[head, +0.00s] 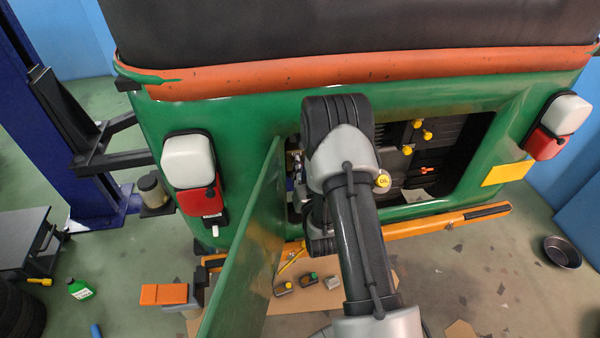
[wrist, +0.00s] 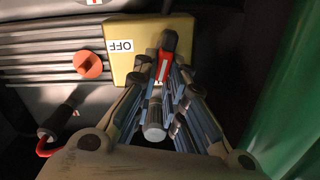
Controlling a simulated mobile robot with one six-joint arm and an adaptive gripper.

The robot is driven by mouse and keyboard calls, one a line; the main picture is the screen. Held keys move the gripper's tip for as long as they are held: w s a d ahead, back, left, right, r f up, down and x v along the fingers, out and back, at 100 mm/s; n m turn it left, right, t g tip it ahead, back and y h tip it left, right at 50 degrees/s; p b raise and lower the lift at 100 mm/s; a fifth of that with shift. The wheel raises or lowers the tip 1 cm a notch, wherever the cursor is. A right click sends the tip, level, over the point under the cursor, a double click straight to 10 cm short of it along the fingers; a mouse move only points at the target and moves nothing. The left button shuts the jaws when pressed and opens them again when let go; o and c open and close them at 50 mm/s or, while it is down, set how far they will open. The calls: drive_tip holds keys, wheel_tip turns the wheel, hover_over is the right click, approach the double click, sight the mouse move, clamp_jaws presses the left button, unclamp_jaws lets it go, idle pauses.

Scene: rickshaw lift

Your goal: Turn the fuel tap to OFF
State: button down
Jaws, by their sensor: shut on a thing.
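The fuel tap shows in the wrist view as a red lever (wrist: 163,66) with a dark tip, standing in front of a yellow plate (wrist: 145,35). A white OFF label (wrist: 121,46) is on the plate, left of the lever, and reads upside down. My gripper (wrist: 163,84) is shut on the lever, with its fingers on either side of it. The lever points up in the picture, apart from the label. In the head view my arm reaches into the open rear bay, and it hides the gripper and tap.
The open green door (head: 245,240) stands left of my arm, and a green panel (wrist: 290,105) is close on the right in the wrist view. An orange-red knob (wrist: 89,64) is left of the plate. Yellow caps (head: 418,124) show in the bay. An orange bumper (head: 440,220) runs below.

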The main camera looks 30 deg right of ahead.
drive_tip(key=shift+s+d+f+m+b, duration=0.1)
drive_tip(key=shift+d+f+m+b, duration=0.3)
drive_tip(key=shift+m+b, duration=2.2)
drive_tip(key=shift+s+d+f+m+b, duration=0.1)
drive_tip(key=shift+d+f+m+b, duration=0.25)
drive_tip(key=shift+m+b, duration=2.25)
drive_tip(key=shift+s+d+f+m+b, duration=0.1)
drive_tip(key=shift+d+f+m+b, duration=0.3)
drive_tip(key=shift+m+b, duration=2.2)
drive_tip(key=shift+a+f+b, duration=0.1)
drive_tip(key=shift+a+b, duration=0.05)
drive_tip(key=shift+b, duration=0.2)
drive_tip(key=c, duration=1.6)
unclamp_jaws()
drive_tip(key=shift+w, duration=0.1)
drive_tip(key=shift+c, duration=0.2)
drive_tip(key=shift+n, duration=0.3)
